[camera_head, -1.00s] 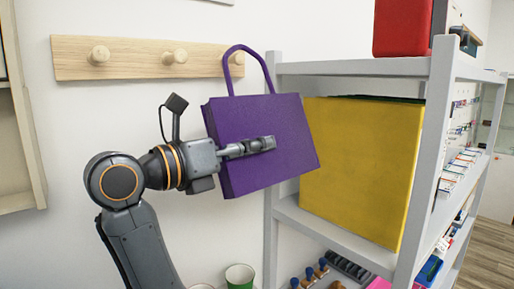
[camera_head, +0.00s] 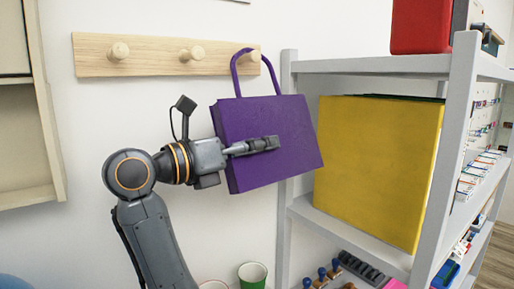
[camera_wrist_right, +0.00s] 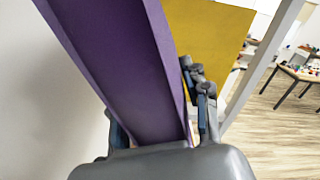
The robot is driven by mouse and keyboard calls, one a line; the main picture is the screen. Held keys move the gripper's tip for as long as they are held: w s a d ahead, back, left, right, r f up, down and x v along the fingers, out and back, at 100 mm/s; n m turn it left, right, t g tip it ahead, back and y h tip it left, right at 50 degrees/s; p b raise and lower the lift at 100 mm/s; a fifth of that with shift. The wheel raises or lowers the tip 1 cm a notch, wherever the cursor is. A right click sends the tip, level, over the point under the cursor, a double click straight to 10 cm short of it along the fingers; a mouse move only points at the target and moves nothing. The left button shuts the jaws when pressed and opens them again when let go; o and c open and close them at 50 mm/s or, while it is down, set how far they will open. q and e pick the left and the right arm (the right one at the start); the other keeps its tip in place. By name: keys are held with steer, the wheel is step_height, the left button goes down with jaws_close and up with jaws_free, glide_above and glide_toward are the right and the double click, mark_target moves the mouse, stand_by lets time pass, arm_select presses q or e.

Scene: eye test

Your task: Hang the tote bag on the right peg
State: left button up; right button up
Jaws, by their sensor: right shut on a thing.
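The purple tote bag (camera_head: 280,125) hangs upright, slightly tilted, in front of the wall, with its handle loop (camera_head: 237,72) up at the right end of the wooden rail (camera_head: 155,65). The right peg (camera_head: 254,56) shows inside the top of the loop; I cannot tell if the loop is around it or only in front of it. My right gripper (camera_head: 262,146) is shut on the bag's body. In the right wrist view the bag (camera_wrist_right: 125,65) runs down between the fingers (camera_wrist_right: 165,125). My left gripper is not in view.
A grey shelf unit (camera_head: 285,150) stands close to the bag's right, holding a yellow box (camera_head: 375,165) and a red box (camera_head: 420,25). Two more pegs, the left (camera_head: 118,51) and middle (camera_head: 192,53), are bare. A green cup (camera_head: 253,274) is below.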

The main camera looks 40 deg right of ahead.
steer(key=shift+f, duration=0.35)
steer(key=o, duration=1.5)
steer(key=shift+w, duration=0.15)
steer(key=shift+r, duration=0.1)
